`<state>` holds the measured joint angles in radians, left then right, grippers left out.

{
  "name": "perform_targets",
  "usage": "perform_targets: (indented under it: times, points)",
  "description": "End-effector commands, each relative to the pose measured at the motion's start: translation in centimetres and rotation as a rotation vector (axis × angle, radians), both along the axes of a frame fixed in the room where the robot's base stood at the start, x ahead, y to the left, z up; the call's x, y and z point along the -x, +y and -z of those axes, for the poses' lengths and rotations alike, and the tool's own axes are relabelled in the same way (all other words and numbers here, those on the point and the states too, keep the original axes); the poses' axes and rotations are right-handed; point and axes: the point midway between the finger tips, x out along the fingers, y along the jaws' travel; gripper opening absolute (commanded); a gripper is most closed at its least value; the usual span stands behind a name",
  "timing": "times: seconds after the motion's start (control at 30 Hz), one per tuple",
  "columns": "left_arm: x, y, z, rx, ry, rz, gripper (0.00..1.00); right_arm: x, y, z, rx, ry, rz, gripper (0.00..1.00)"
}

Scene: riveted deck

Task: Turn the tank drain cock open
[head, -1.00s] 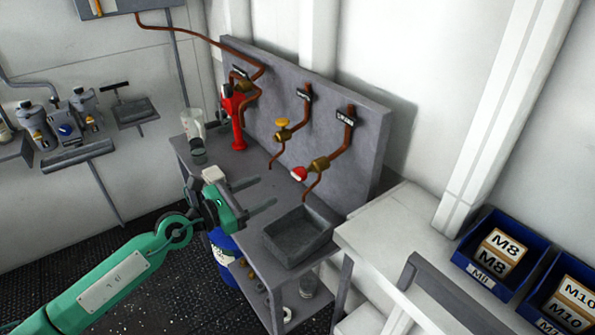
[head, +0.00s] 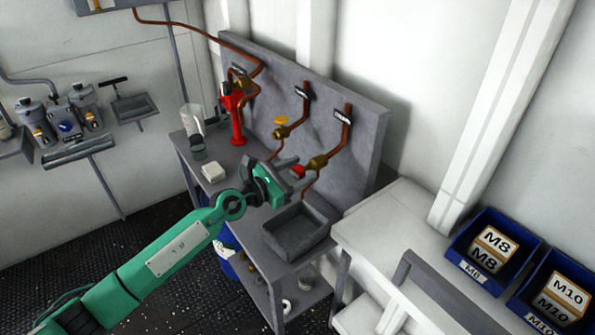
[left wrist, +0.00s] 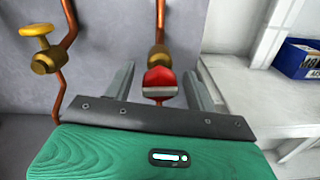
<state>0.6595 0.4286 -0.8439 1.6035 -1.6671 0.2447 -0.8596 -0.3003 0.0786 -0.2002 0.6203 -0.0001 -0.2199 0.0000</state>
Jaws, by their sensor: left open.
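The cock with the red handle (head: 298,171) sits on the right copper pipe, under a dark tag (head: 343,116) too small to read surely. In the left wrist view the red handle (left wrist: 160,82) hangs below its brass body (left wrist: 158,57). My left gripper (head: 299,175) is open, with its fingers pointing at this cock. In the left wrist view the handle appears between the two spread fingers; I cannot tell whether either touches it. A second cock with a yellow handle (head: 282,121) is to its left. My right gripper is not in view.
A grey tray (head: 298,232) stands on the bench below the gripper. A red fitting (head: 237,115), a clear container (head: 193,128) and a white block (head: 214,172) are at the bench's left. Blue bins (head: 488,250) are on the right counter.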

Motion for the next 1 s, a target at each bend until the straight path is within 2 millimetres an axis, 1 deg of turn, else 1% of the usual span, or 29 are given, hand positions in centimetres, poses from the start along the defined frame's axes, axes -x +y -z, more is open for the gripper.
perform_targets:
  times: [0.07,0.2,0.3,0.47,0.67,0.87,1.0]
  points:
    - [0.0,0.0,0.0,0.0,0.0,0.0,0.56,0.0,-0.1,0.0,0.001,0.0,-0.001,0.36]
    - [0.0,0.0,0.0,0.0,0.0,0.0,0.28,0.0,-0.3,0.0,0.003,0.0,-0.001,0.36]
    - [0.0,0.0,0.0,0.0,0.0,0.0,0.11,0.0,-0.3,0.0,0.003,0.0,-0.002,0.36]
    - [0.0,0.0,0.0,0.004,0.005,0.0,0.11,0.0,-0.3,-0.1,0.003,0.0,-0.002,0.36]
    - [0.0,0.0,-0.1,0.034,0.046,0.0,0.11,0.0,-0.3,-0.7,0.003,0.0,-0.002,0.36]
    - [0.0,0.1,-0.3,0.105,0.146,-0.001,0.11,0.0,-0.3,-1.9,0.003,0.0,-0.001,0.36]
    - [0.0,0.0,-0.4,0.177,0.245,0.0,0.11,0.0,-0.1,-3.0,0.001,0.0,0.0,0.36]
